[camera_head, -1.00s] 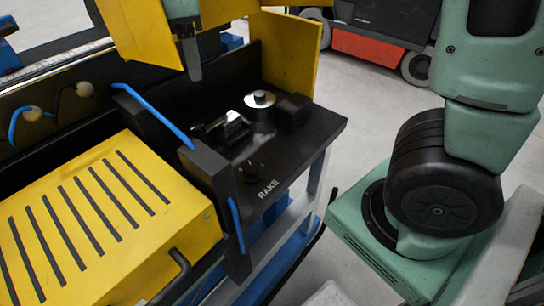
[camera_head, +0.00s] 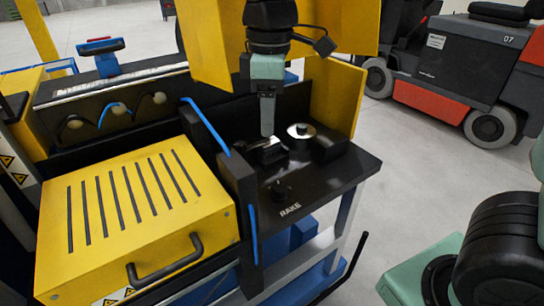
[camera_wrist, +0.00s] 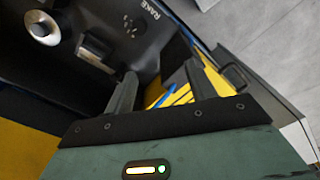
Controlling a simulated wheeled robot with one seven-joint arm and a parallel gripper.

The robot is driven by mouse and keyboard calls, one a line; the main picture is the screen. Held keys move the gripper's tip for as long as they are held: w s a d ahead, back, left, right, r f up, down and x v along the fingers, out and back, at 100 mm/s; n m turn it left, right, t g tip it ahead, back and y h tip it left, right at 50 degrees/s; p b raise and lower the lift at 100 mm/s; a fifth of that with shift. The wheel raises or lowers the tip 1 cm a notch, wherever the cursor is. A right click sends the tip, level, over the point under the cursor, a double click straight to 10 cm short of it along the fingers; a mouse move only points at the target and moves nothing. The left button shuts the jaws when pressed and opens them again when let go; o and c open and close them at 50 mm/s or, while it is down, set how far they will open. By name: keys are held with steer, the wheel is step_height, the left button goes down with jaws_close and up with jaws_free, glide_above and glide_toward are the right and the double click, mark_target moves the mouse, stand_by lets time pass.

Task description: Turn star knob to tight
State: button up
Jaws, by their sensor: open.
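The star knob is a small black knob (camera_head: 281,191) on the black table top, just behind the white RAKE label. It shows small and dark near the label in the wrist view (camera_wrist: 129,23). My gripper (camera_head: 267,131) hangs over the table, behind the knob and higher, near the metal block. In the wrist view, my gripper (camera_wrist: 160,82) has its two fingers apart with nothing between them. The knob lies beyond the fingers and is not touched. Its marks are too small to read.
A silver round dial (camera_head: 301,132) and a metal block (camera_head: 263,152) sit behind the knob. A black upright wall with blue edging (camera_head: 238,190) stands left of it. A yellow slotted box (camera_head: 130,205) is farther left, and yellow panels (camera_head: 335,95) rise behind.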

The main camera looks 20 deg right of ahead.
steer(key=s+a+f+m+p, duration=0.2)
steer(key=s+a, duration=0.2)
steer(key=s, duration=0.6)
steer(key=shift+m+y, duration=0.3)
steer(key=shift+a+f, duration=0.1)
